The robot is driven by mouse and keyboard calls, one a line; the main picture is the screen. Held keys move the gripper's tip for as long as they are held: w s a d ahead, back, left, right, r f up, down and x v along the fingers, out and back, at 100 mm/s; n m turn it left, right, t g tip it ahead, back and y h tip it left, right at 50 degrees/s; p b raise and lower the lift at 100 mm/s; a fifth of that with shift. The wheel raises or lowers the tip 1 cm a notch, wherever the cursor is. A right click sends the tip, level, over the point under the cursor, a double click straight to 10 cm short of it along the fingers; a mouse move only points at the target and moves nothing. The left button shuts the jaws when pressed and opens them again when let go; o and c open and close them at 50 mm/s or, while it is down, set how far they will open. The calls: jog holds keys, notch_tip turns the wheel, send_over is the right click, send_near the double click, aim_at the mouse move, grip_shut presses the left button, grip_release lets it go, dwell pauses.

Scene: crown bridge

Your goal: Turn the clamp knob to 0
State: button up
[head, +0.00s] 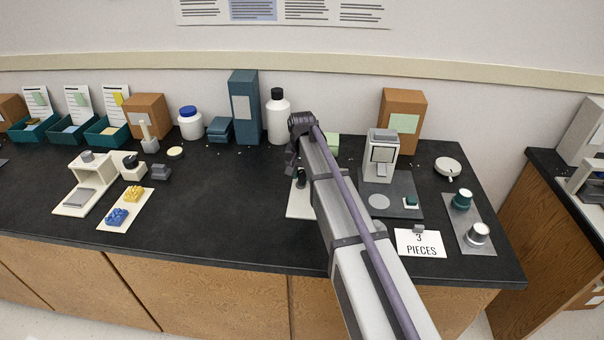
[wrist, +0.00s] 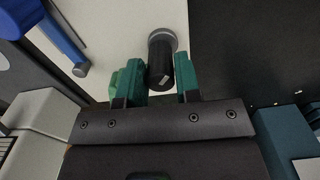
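The clamp knob (wrist: 161,58) is a black cylinder with a pale mark on its near face, on a grey round base in the wrist view. My gripper (wrist: 161,80) has its teal fingers on both sides of the knob, with no clear gap between them and it. In the head view the knob shows as a small dark shape (head: 301,177) at the white plate (head: 298,207), and my arm hides much of that spot. No scale or 0 mark can be read.
A blue bar (wrist: 60,38) with a grey end lies left of the knob. A white bottle (head: 278,118) and a teal box (head: 243,108) stand behind. A grey stand device (head: 381,158) is to the right.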

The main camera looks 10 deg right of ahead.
aim_at(302, 171)
jog(key=c, duration=0.4)
jog(key=shift+n, duration=0.7)
jog(key=shift+c, duration=0.4)
jog(key=o, duration=0.9)
jog(key=shift+o, duration=0.2)
jog(key=shift+r, duration=0.15)
notch_tip(302, 171, up, 10)
jog(key=p, duration=1)
jog(key=shift+r+p, duration=0.25)
jog(key=shift+p, duration=0.15)
